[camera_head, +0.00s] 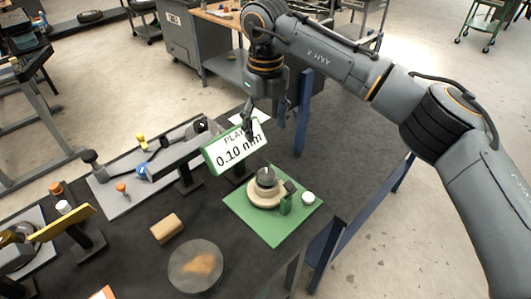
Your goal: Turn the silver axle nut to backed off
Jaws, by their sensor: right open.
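A small grey rounded piece (266,175), which looks like the silver axle nut, sits on top of a beige round hub (258,199) on a green mat (280,232). Its turning marks are too small to read. A green-framed sign (228,152) reading "PLAY 0.10 mm" stands behind the hub. My right gripper (249,132) comes down from above at the sign's upper edge, hiding part of its lettering. It is open, holds nothing visible and is apart from the grey piece. My left gripper is out of view.
A green upright block (286,204) and a white knob (308,197) stand close at the hub's right. Fixtures with levers (180,158) fill the left side.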

